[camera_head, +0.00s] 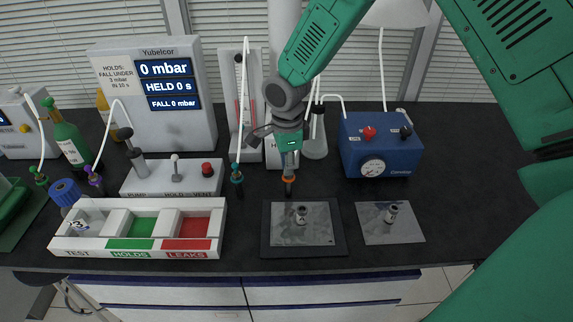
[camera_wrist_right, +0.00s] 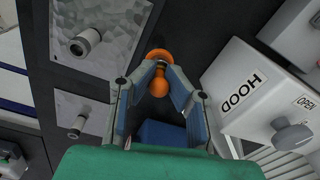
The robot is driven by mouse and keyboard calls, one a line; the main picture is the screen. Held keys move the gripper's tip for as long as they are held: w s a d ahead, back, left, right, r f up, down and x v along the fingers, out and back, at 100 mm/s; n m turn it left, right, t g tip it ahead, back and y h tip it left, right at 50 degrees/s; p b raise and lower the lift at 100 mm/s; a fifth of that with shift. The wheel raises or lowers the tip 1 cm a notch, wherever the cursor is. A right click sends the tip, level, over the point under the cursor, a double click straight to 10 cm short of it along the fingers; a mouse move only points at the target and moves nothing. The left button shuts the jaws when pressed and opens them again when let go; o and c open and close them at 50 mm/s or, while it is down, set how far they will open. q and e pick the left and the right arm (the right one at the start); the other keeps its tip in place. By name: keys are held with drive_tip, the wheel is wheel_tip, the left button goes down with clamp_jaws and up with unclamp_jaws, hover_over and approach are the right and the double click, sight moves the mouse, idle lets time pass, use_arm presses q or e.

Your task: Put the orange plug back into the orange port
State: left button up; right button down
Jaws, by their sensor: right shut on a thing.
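My right gripper (camera_head: 289,166) reaches down in the middle of the head view and is shut on the orange plug (camera_head: 288,181). The plug hangs with its dark tip down, behind the dark mat with a grey plate. In the right wrist view the gripper (camera_wrist_right: 160,84) has its two fingers on either side of the orange plug (camera_wrist_right: 158,82); an orange ring shows just beyond them. I cannot make out an orange port apart from the plug. My left gripper is not in view.
A metal fitting stands on the near grey plate (camera_head: 316,232) and another on the right plate (camera_head: 375,232). A teal plug (camera_head: 237,176) on a tube is left of my gripper. The blue pump (camera_head: 365,150) stands right. A sorting tray (camera_head: 70,243) and the Yubelcor box (camera_head: 130,100) are left.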

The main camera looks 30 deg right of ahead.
drive_tip(key=c, duration=1.5)
unclamp_jaws()
drive_tip(key=shift+c, duration=0.2)
drive_tip(key=shift+r, duration=0.35)
wheel_tip(320, 180, up, 11)
drive_tip(key=shift+r, duration=0.1)
